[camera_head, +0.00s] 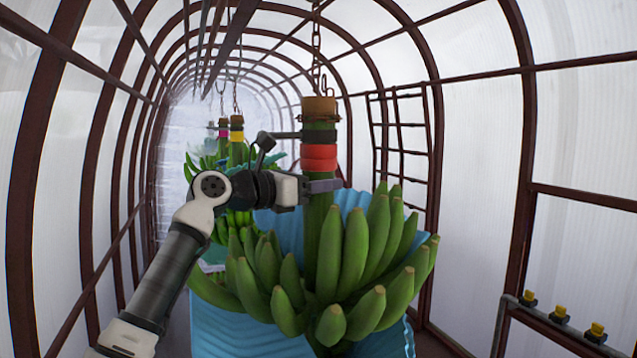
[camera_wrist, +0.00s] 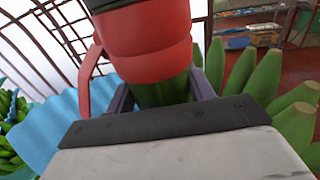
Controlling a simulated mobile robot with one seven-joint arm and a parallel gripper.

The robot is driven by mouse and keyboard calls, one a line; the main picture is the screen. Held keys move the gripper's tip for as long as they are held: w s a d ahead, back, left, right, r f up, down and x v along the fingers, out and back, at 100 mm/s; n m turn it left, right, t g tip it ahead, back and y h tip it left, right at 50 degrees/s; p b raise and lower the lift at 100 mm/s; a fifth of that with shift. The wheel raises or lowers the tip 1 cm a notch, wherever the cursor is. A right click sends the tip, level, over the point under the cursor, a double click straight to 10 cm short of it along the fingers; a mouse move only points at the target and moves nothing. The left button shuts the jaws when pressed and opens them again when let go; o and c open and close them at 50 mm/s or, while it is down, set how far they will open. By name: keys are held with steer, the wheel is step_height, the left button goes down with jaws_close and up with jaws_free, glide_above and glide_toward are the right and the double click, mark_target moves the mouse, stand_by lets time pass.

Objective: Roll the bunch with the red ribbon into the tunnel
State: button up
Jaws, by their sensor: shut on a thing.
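The bunch with the red ribbon is a large cluster of green bananas (camera_head: 354,250) hanging upright in the middle of the head view. Its red ribbon (camera_head: 318,158) is wrapped around the green stem above the fruit. My gripper (camera_head: 322,186) reaches in from the left and is shut on the stem just below the ribbon. In the wrist view my gripper (camera_wrist: 160,92) has a finger on each side of the green stem (camera_wrist: 163,90), under the red ribbon (camera_wrist: 150,58). The tunnel (camera_head: 205,110) of arched dark ribs and white walls stretches away behind the bunch.
A chain (camera_head: 316,45) holds the bunch from above. Blue sheeting (camera_head: 240,332) lies around and behind the fruit. Farther back at left hang bunches with a pink ribbon (camera_head: 223,133) and a yellow ribbon (camera_head: 237,136). A dark ladder-like frame (camera_head: 402,125) stands at the right wall.

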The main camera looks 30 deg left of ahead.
steer(key=o, duration=1.3)
steer(key=shift+w, duration=0.1)
steer(key=shift+o, duration=0.2)
steer(key=shift+a, duration=0.1)
steer(key=b, duration=0.5)
glide_above(250, 232)
steer(key=shift+w, duration=0.15)
steer(key=shift+f, duration=0.1)
